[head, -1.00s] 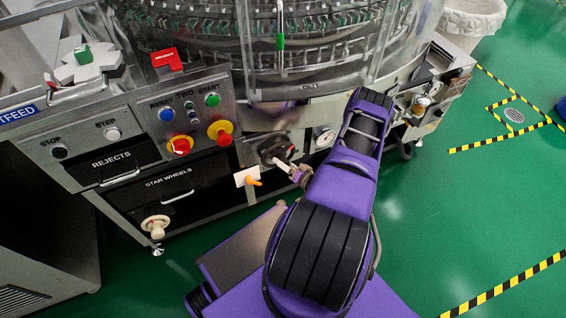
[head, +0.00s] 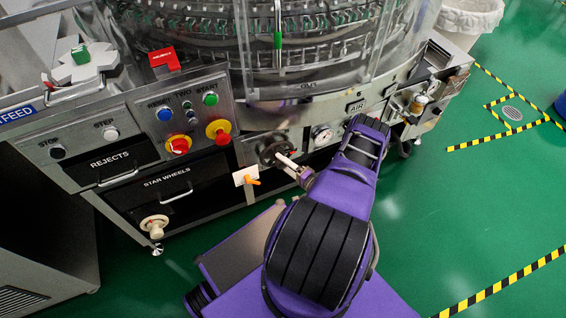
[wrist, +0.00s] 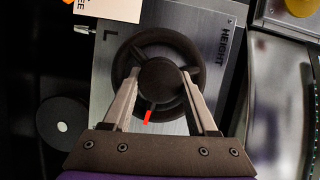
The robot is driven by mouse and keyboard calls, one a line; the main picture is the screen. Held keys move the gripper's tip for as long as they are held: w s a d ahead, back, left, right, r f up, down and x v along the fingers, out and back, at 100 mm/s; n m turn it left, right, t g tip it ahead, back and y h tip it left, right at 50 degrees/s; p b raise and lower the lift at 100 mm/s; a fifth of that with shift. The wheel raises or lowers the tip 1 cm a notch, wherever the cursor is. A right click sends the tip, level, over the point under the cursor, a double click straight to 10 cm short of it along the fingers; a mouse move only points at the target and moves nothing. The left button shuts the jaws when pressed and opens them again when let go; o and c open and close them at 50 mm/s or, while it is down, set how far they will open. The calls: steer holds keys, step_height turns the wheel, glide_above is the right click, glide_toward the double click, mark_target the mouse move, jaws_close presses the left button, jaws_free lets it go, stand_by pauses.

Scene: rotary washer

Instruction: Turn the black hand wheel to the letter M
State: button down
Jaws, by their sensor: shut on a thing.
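The black hand wheel (wrist: 157,33) is in the wrist view, a round rim with spokes and a thick central hub (wrist: 162,84). It is mounted on a grey metal plate (wrist: 215,105). My gripper (wrist: 160,80) has one finger on each side of the hub and is shut on it. A red pointer mark (wrist: 148,117) shows below the hub, between the fingers. A letter L (wrist: 107,46) is on the plate left of the wheel, and the word HEIGHT (wrist: 224,45) is on its right. I see no letter M. In the head view the wheel (head: 268,146) is low on the machine, partly behind my gripper (head: 285,160).
A white tag with an orange knob (head: 250,180) is left of the wheel. A pressure gauge (head: 322,134) is to its right. Yellow-and-red knobs (head: 219,131) and push buttons are at upper left.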

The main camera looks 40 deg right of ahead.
steer(key=shift+m, duration=0.3)
steer(key=shift+c, duration=0.9)
jaws_free()
steer(key=s+d, duration=0.2)
steer(key=s, duration=1.5)
steer(key=shift+s+d+r, duration=0.15)
steer(key=shift+d, duration=0.15)
